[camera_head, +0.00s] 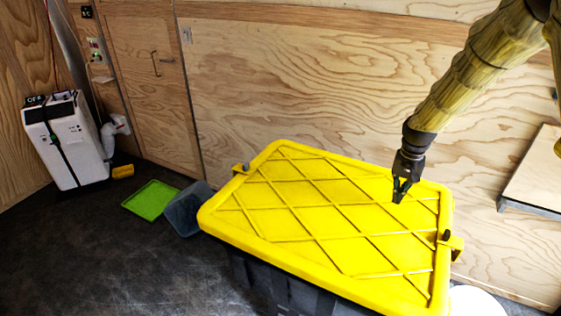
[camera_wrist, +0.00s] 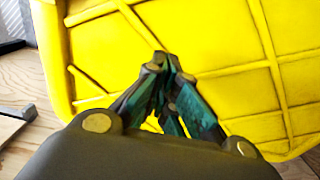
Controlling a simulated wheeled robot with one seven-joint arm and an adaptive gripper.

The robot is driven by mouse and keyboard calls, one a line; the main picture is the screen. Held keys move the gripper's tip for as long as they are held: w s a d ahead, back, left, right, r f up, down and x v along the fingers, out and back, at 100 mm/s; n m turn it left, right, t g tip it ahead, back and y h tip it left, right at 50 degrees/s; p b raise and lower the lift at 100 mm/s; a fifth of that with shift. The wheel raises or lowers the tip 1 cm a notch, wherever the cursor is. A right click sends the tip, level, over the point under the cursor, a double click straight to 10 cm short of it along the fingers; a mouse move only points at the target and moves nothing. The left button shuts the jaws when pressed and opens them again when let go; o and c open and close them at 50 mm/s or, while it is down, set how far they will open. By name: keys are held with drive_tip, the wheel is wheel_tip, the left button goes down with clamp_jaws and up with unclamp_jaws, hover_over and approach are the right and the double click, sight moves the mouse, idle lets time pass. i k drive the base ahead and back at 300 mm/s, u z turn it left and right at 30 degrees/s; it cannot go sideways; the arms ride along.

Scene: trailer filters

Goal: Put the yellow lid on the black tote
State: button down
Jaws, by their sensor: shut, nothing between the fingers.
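The yellow lid (camera_head: 300,205) lies on top of the black tote (camera_head: 290,290) in the head view and covers its opening. A ribbed diamond pattern runs across the lid. Yellow latches show at its left and right ends. My gripper (camera_head: 399,198) is over the right part of the lid, pointing down, shut and empty. In the wrist view the closed fingertips (camera_wrist: 165,62) are in front of the yellow lid (camera_wrist: 215,30). I cannot tell whether they touch it. Most of the tote is hidden under the lid, and its lower part is cut off by the frame.
A green tray or lid (camera_head: 151,200) and a grey bin (camera_head: 188,208) are on the dark floor to the left. A white machine (camera_head: 66,140) stands at the far left. A plywood wall is behind the tote. A wooden shelf (camera_head: 536,175) is at the right, and a white round thing (camera_head: 476,302) is at the lower right.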

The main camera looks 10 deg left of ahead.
sight(331, 221)
drive_tip(key=z, duration=0.1)
drive_tip(key=k, duration=0.2)
drive_tip(key=u, duration=1.3)
drive_tip(key=i, duration=1.2)
drive_tip(key=z, duration=0.6)
drive_tip(key=i, duration=0.65)
drive_tip(key=z, duration=0.75)
